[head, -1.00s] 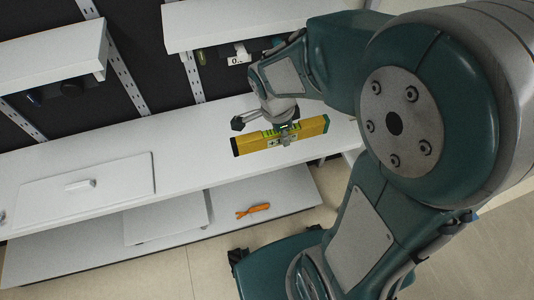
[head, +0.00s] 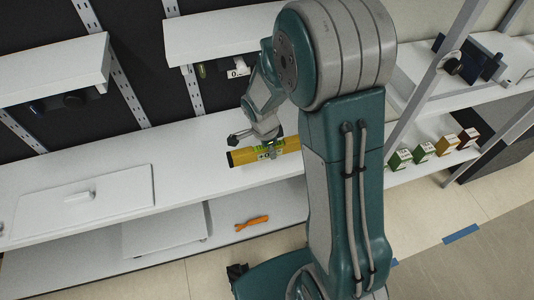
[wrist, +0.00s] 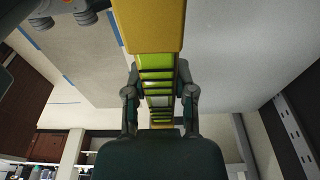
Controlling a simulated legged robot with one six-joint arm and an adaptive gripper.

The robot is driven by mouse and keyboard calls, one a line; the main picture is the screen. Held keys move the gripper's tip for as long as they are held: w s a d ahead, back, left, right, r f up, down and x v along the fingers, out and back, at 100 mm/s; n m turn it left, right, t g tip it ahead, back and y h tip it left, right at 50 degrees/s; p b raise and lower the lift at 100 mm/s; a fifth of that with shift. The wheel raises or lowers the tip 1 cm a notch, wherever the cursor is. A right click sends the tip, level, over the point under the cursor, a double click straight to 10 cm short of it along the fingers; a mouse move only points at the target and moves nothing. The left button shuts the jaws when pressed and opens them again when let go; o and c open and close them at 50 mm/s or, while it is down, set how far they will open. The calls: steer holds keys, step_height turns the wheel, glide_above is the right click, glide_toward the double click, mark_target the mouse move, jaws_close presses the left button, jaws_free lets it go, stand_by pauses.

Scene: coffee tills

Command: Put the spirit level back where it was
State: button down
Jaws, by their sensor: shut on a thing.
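The spirit level (head: 246,157) is a yellow bar with dark end caps and green vials. My gripper (head: 270,148) is shut on it near its middle and holds it roughly level above the white counter. In the head view my arm hides its right end. In the wrist view the spirit level (wrist: 150,28) runs up the middle between the fingers of my gripper (wrist: 160,100), with its green vials showing. Whether it touches the counter cannot be told.
The white counter (head: 190,150) has a white panel with a handle (head: 82,195) at left. An orange tool (head: 251,222) lies on the lower shelf. White shelves (head: 215,35) hang above. Several small boxes (head: 422,152) stand on a rack at right.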

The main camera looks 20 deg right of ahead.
mark_target(267, 154)
steer(key=w+f, duration=0.1)
steer(key=f, duration=0.1)
steer(key=w+f, duration=0.1)
steer(key=w, duration=0.1)
steer(key=shift+f, duration=1.8)
steer(key=shift+f, duration=0.1)
steer(key=shift+c, duration=2.2)
jaws_free()
